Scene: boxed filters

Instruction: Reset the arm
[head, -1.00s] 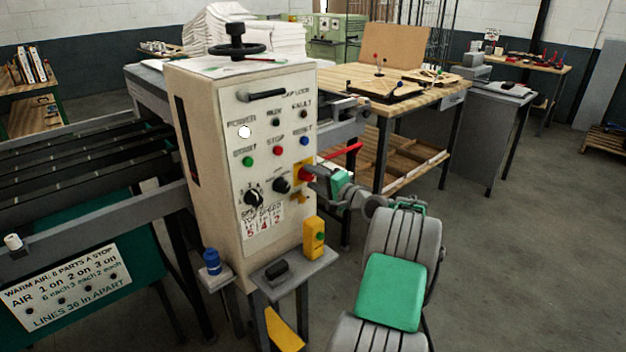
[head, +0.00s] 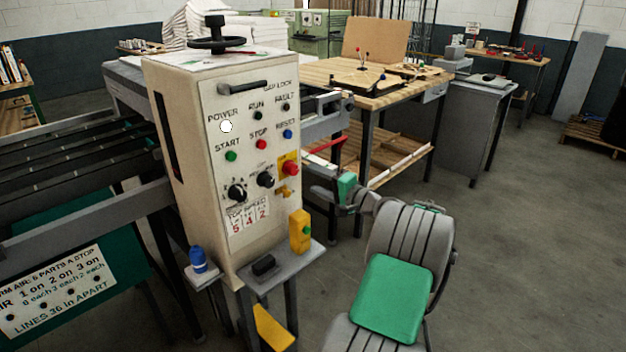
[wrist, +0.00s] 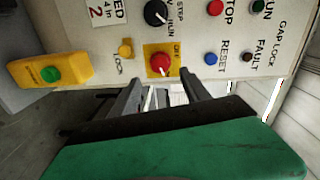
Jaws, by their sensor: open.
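My gripper (head: 312,181) is open and empty in front of the cream control cabinet (head: 215,262). In the head view it stands just right of the red knob (head: 290,168) on its yellow plate, with a small gap. In the wrist view my gripper (wrist: 163,88) shows two spread grey fingers, with the red knob (wrist: 159,65) beyond them, free of both. My green and grey arm reaches in from the lower right. The yellow lock piece (wrist: 125,49) and black selector (wrist: 156,13) are close by on the panel.
A yellow box with a green button (head: 300,231) stands on a small shelf (head: 290,262) below the panel. A wooden workbench (head: 385,98) is behind my arm. A conveyor frame (head: 90,222) extends left. The floor at right (head: 520,240) is open.

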